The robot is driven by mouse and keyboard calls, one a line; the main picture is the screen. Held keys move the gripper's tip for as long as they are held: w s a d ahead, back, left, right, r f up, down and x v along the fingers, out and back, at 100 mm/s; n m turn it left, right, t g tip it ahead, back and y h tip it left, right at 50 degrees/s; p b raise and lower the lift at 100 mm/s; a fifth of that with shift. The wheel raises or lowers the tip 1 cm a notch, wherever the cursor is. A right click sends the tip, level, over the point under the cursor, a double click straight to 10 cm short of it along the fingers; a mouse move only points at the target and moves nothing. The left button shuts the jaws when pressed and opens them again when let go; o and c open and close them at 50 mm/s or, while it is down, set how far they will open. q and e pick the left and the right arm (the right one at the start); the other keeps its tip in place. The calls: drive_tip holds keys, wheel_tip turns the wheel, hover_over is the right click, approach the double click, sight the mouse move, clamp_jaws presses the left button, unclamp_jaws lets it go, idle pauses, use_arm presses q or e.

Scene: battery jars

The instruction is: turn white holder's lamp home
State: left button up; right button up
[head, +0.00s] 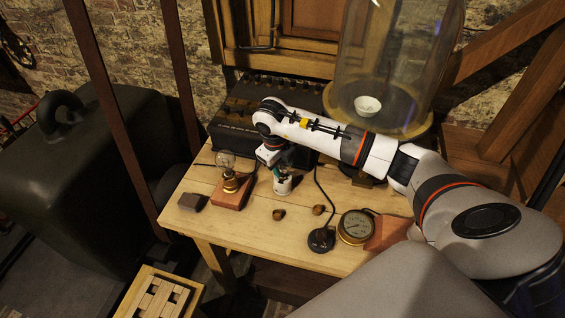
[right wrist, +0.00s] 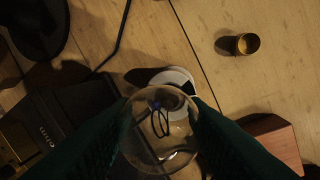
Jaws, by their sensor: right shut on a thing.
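The white holder (head: 283,187) stands on the wooden table in the head view, under my right gripper (head: 279,169). Its pale round rim (right wrist: 176,82) shows in the right wrist view behind a clear glass lamp (right wrist: 160,145). The two dark green fingers of my right gripper are shut on the lamp's glass, one on each side. The lamp is over the white holder; its base is hidden, so I cannot tell how deep it sits. My left gripper is not in view.
Another lamp (head: 226,162) stands in a brass holder on a wooden block (head: 228,198) just left. Small brass pieces (head: 279,214), a black corded device (head: 321,240) and a round gauge (head: 355,227) lie in front and right. A glass jar (head: 400,55) stands behind.

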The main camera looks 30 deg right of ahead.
drive_tip(key=o, duration=1.2)
drive_tip(key=shift+c, duration=0.2)
wheel_tip(320, 180, up, 12)
drive_tip(key=a+b, duration=0.2)
drive_tip(key=shift+s+a, duration=0.15)
drive_tip(key=shift+s, duration=0.1)
drive_tip(key=shift+f, duration=0.15)
